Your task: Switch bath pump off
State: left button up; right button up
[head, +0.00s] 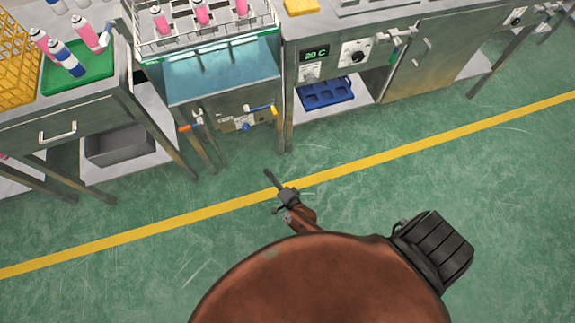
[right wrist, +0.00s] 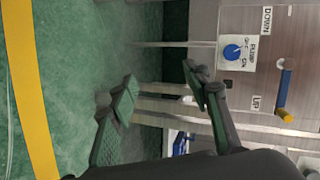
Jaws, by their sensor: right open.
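The pump switch is a round blue knob (right wrist: 232,52) on a pale plate marked PUMP, OFF and ON, on the steel front of the water bath (head: 222,76). In the head view the knob (head: 247,126) is small, and which mark it points to is too small to tell. My right gripper (head: 273,188) is in front of and below the bath, over the floor near the yellow line. In the right wrist view the gripper (right wrist: 160,90) is open and empty, with its fingers apart from the knob. My left gripper is not in view.
A lever with a yellow end (right wrist: 284,112) sits beside the knob, between UP and DOWN labels. An orange-handled valve (head: 190,127) is at the bath's left leg. A steel cabinet with a green display (head: 316,54) stands right. The green floor in front is clear.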

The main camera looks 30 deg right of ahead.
jog(key=s+d+f+n+g+p, duration=0.1)
jog(key=s+f+n+g+p, duration=0.1)
jog(key=s, duration=0.6)
jog(key=shift+s+f+n+y+p, duration=0.2)
jog(key=shift+f+n+y+p, duration=0.35)
jog(key=shift+f+n, duration=0.55)
jog(key=shift+d+r, duration=0.1)
